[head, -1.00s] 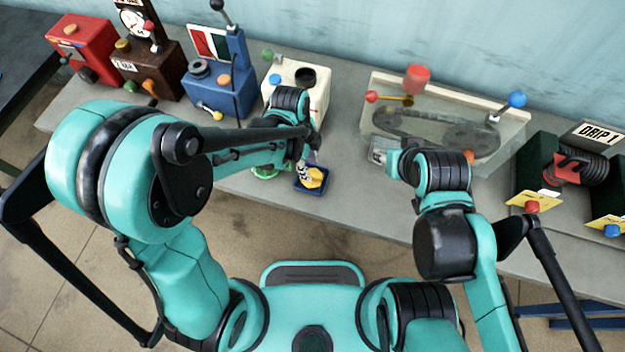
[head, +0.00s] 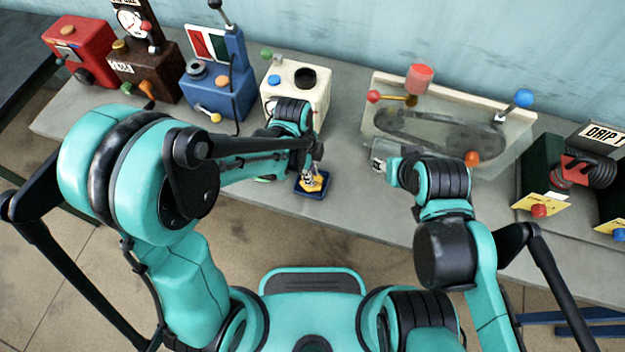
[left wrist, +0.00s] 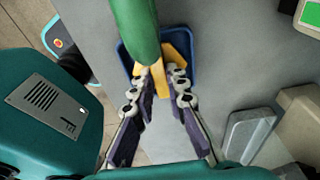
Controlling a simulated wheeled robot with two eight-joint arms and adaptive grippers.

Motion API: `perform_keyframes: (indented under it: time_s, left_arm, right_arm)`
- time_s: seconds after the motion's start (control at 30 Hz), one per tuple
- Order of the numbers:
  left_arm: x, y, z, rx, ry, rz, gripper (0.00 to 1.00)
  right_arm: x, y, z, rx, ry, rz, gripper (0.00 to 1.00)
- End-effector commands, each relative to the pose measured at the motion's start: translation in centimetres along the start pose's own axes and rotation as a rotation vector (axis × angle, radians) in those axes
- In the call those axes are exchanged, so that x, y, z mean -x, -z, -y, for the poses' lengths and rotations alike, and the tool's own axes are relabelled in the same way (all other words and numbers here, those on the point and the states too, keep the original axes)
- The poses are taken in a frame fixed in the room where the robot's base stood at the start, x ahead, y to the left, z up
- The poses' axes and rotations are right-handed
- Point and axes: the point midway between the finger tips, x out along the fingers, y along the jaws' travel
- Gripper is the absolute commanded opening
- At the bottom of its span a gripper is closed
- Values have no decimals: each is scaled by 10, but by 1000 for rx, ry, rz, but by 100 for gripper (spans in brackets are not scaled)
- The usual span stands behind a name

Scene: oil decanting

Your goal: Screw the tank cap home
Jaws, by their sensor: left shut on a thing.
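A yellow lobed piece, which looks like the tank cap, lies in a small blue tray (head: 299,190) at the table's front edge. In the left wrist view the yellow piece (left wrist: 178,47) shows in the blue tray (left wrist: 126,62), partly covered by a green rounded thing (left wrist: 135,25). My left gripper (left wrist: 162,78) is shut on the yellow piece, one purple finger on each side. In the head view my left gripper (head: 311,180) reaches down into the tray. The white tank (head: 315,100) with a round black top fitting (head: 307,78) stands behind. My right gripper (head: 379,155) is beside the belt housing.
A clear belt housing (head: 430,150) with coloured knobs stands right of the white tank. Blue (head: 225,98), brown (head: 140,75) and red (head: 80,55) machines stand on the left. Dark green units (head: 545,165) stand at the right. The table front between tray and right gripper is clear.

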Motion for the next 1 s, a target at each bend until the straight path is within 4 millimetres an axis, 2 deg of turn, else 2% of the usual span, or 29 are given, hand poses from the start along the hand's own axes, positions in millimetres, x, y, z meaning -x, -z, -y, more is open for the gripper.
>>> perform_keyframes:
  time_s: [0.5,0.87,1.0]
  left_arm:
    - [20,3,0,0,0,0,0]
    - [21,3,0,0,0,0,0]
    - [30,4,0,0,0,0,0]
  right_arm:
    - [12,9,0,0,0,0,40]
    - [13,9,0,0,0,0,40]
    - [18,13,0,0,0,0,40]
